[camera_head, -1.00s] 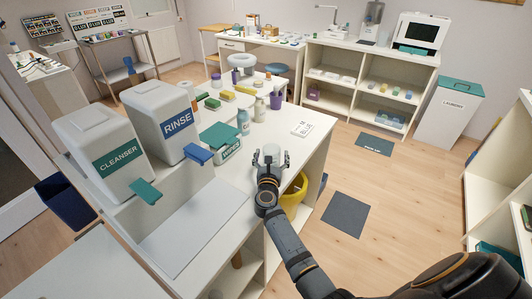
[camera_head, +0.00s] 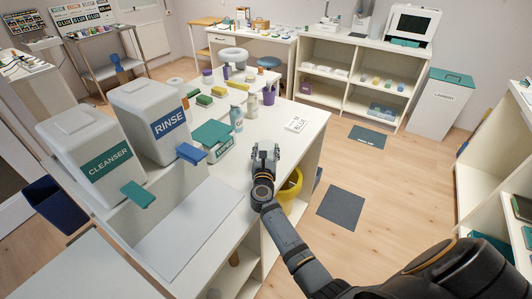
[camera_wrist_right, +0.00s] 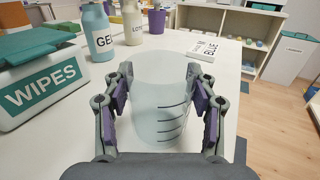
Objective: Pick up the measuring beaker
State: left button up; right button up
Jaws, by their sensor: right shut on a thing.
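The measuring beaker (camera_wrist_right: 160,108) is a clear, pale cylinder with dark graduation lines, close in front of the right wrist camera. My right gripper (camera_head: 265,151) is at the white counter's right part, below the small printed card. In the right wrist view its purple-padded fingers (camera_wrist_right: 160,90) are shut on the beaker's left and right sides. The beaker looks upright. In the head view the beaker is hardly visible between the fingers. My left gripper is not in view.
The wipes box (camera_head: 212,140) stands left of the gripper, with a gel bottle (camera_head: 237,118) and lotion bottle (camera_head: 252,107) behind. The printed card (camera_head: 296,125) lies beyond the gripper. Cleanser (camera_head: 102,165) and rinse (camera_head: 165,120) dispensers stand at left. A yellow bin (camera_head: 291,186) is right, below.

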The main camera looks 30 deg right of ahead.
jog(key=shift+r, duration=0.4)
notch_tip(320, 180, up, 27)
jog(key=p, duration=0.5)
